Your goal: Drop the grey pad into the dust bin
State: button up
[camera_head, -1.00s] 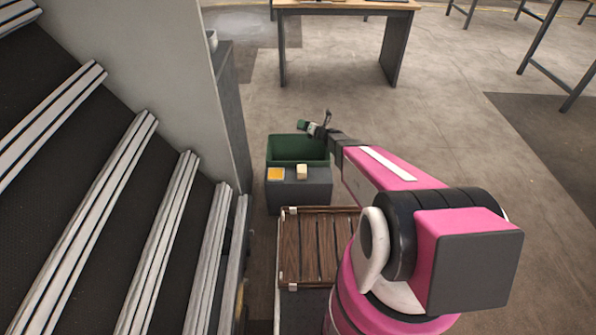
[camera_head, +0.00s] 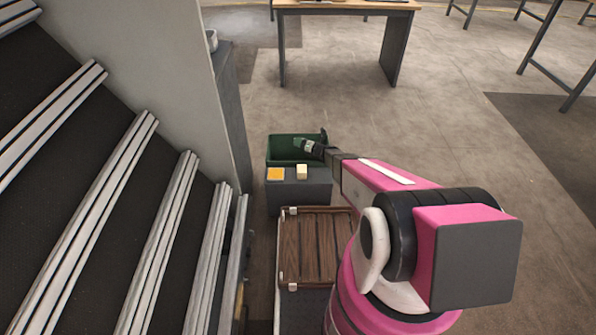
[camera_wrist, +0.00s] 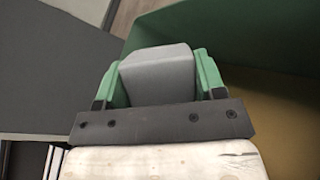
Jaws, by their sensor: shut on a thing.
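The grey pad (camera_wrist: 158,74) is a smooth block held between the two green fingers of my gripper (camera_wrist: 160,82) in the wrist view. My gripper is shut on it. The dust bin (camera_head: 284,148) is the dark green open box beyond the grey block top in the head view. In the head view my gripper (camera_head: 313,148) is over the right part of the bin, and the pad cannot be made out there. The bin's green wall (camera_wrist: 240,30) and its yellowish floor (camera_wrist: 270,110) show at the right in the wrist view.
A dark grey stand (camera_head: 310,187) next to the bin bears a yellow square (camera_head: 275,174) and a cream block (camera_head: 302,172). A brown slatted pallet (camera_head: 313,250) lies nearer. A conveyor with metal rails (camera_head: 150,240) and a grey panel fill the left.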

jog(key=shift+f, duration=0.2)
jog(key=o, duration=1)
jog(key=shift+r, duration=0.45)
jog(key=r, duration=0.2)
jog(key=s+r, duration=0.1)
jog(key=r, duration=0.1)
jog(key=shift+a, duration=0.4)
jog(key=s+a+r, duration=0.4)
jog(key=a, duration=0.1)
jog(key=s+a+r, duration=0.2)
jog(key=a, duration=0.1)
jog(key=shift+s, duration=0.4)
jog(key=shift+r, duration=0.1)
